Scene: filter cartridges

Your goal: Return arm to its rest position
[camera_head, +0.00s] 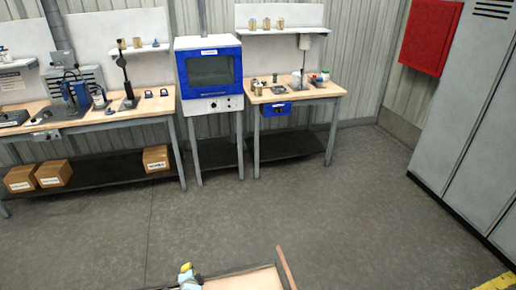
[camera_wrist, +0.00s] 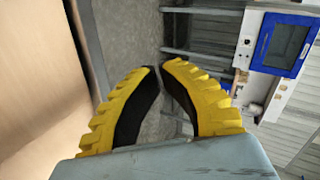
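My gripper (camera_wrist: 160,68) shows in the wrist view with two yellow ribbed fingers and dark inner pads. The fingertips almost meet, and nothing is held between them. A wedge of grey floor shows between the finger bases. In the head view a yellow tip and a pale grey-blue part of my gripper (camera_head: 186,268) show at the bottom edge, beside a wooden surface. The rest of the arm is out of frame there.
A wooden surface with a raised edge (camera_head: 286,266) is at the bottom of the head view. Across open grey floor stand a left workbench (camera_head: 150,106), a blue-fronted oven (camera_head: 209,68) and a right workbench (camera_head: 325,91). Grey lockers (camera_head: 462,120) stand at right.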

